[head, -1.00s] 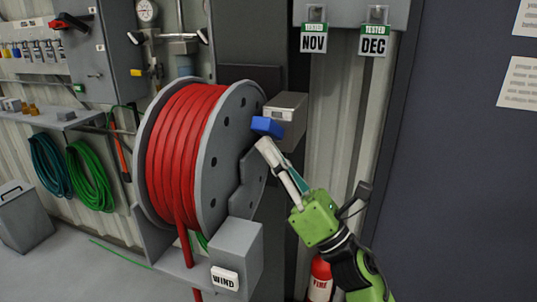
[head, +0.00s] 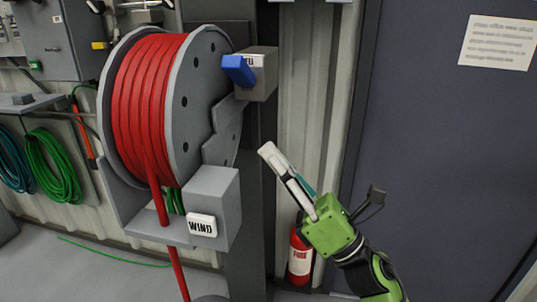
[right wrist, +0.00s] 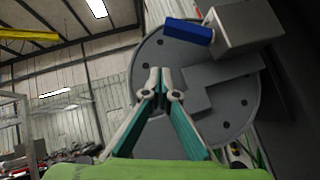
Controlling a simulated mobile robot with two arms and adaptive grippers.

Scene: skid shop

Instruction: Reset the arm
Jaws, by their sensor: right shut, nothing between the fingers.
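My right gripper (head: 268,150) is shut and empty in the head view, in front of the wall to the right of the hose reel. Its closed fingertips (right wrist: 160,72) also show in the right wrist view, in front of the reel's grey side disc (right wrist: 215,110). The fingers look apart from the blue lever (head: 238,70), which sits on a grey box (head: 264,85) above and left of them. The lever also shows in the right wrist view (right wrist: 188,31). My left gripper is not in view.
The reel holds red hose (head: 140,100). A box with a "WIND" label (head: 202,225) is below it. A fire extinguisher (head: 300,254) stands behind my right arm. A dark door (head: 450,150) is at right. Coiled green hose (head: 52,165) hangs at left.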

